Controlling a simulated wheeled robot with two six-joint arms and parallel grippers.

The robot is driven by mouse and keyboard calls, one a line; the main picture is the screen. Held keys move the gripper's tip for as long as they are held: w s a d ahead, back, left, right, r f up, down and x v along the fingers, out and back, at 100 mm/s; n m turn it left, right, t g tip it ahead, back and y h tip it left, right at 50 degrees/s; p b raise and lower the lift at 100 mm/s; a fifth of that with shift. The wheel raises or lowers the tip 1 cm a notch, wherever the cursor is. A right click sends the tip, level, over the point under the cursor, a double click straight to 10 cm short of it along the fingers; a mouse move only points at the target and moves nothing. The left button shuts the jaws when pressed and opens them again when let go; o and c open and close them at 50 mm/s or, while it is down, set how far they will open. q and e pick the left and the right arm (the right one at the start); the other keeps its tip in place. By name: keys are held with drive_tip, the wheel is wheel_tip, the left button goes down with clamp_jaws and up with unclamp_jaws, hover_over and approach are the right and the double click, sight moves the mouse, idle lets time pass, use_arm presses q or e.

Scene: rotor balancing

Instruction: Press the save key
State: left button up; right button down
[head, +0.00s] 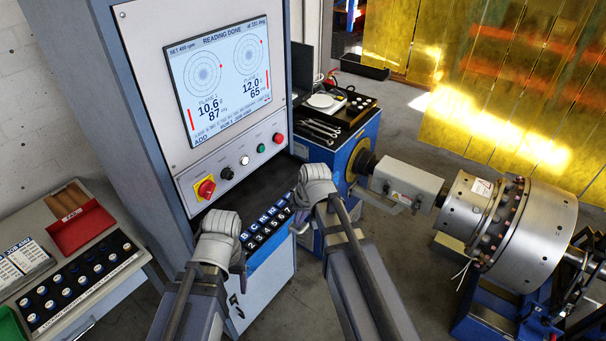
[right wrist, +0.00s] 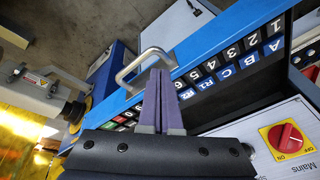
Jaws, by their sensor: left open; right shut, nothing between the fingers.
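The key panel (head: 263,229) is a sloped strip of lettered blue keys and numbered black keys below the screen in the head view. The right wrist view shows the panel (right wrist: 226,68) with the number row, the blue letter row and small green and red keys near the gripper. I cannot read a save label on any key. My right gripper (right wrist: 160,76) is shut and empty, its purple fingers over the panel's edge close to a metal handle; contact cannot be told. In the head view my right wrist (head: 317,185) hides part of the panel. My left gripper (head: 238,263) is open, left of the keys.
The screen (head: 218,75) reads "READING DONE". A red and yellow mains knob (head: 205,187) and small buttons sit under it. A metal handle (right wrist: 145,65) sticks out from the panel's front edge. A tool cart (head: 345,125), a rotor (head: 525,225) and a parts table (head: 75,285) stand around.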

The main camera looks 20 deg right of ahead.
drive_tip(key=w+d+r+m+t, duration=0.2)
drive_tip(key=w+d+r+t, duration=0.1)
drive_tip(key=w, duration=0.6)
drive_tip(key=w+d+r+m+t+y, duration=0.1)
drive_tip(key=w+d+r+m+t, duration=0.1)
drive_tip(key=w, duration=0.8)
drive_tip(key=shift+w+d+r+m+t, duration=0.3)
drive_tip(key=shift+d+r+m+t, duration=0.15)
drive_tip(key=shift+d+r, duration=0.55)
drive_tip(key=shift+f, duration=0.2)
wheel_tip(320, 180, down, 9)
drive_tip(key=b, duration=0.8)
drive_tip(key=shift+r, duration=0.1)
drive_tip(key=shift+b, duration=0.35)
drive_tip(key=shift+f, duration=0.4)
